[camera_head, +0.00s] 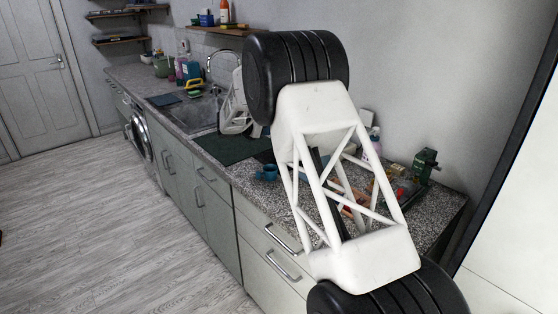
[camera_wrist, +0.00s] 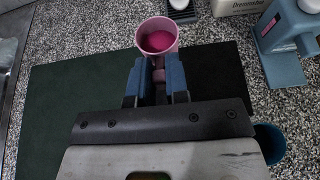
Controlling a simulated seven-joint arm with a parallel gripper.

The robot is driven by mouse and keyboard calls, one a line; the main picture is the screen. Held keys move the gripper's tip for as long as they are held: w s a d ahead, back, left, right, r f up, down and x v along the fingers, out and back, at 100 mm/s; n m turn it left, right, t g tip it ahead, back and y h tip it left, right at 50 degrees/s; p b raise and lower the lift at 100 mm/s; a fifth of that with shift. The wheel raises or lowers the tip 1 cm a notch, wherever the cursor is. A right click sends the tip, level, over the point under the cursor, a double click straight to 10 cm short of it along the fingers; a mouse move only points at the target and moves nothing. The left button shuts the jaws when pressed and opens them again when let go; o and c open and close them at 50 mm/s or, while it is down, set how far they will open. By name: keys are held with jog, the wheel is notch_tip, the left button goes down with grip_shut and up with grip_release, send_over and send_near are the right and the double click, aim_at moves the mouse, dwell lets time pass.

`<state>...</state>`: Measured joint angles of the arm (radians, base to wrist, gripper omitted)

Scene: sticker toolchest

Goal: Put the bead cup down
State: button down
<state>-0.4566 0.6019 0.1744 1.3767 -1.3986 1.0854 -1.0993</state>
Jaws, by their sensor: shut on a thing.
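The bead cup (camera_wrist: 143,37) is a pink cup in the wrist view, with something deep pink inside it. My gripper (camera_wrist: 157,70) has its two blue fingers shut on a pink part at the cup's near side, apparently its handle. The cup looks upright, just beyond the far edge of a dark green mat (camera_wrist: 60,95). I cannot tell whether it touches the counter or hangs above it.
The granite counter (camera_wrist: 105,45) is bare left of the cup. A blue cup (camera_wrist: 271,140) is at the right; the sink (camera_head: 192,115) lies left.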

send_over(264, 158)
jog(key=shift+w+d+f, duration=0.1)
jog(key=shift+d+f, duration=0.1)
jog(key=shift+f, duration=1.4)
jog(key=shift+w+d+f, duration=0.1)
jog(key=shift+d+f, duration=0.1)
jog(key=shift+f, duration=1.35)
jog(key=shift+f, duration=1.85)
jog(key=shift+f, duration=0.15)
jog(key=c, duration=1.1)
grip_release()
jog(key=shift+s+a+r, duration=0.35)
jog(key=shift+r, duration=0.05)
jog(key=v, duration=1.1)
jog(key=shift+f, duration=0.1)
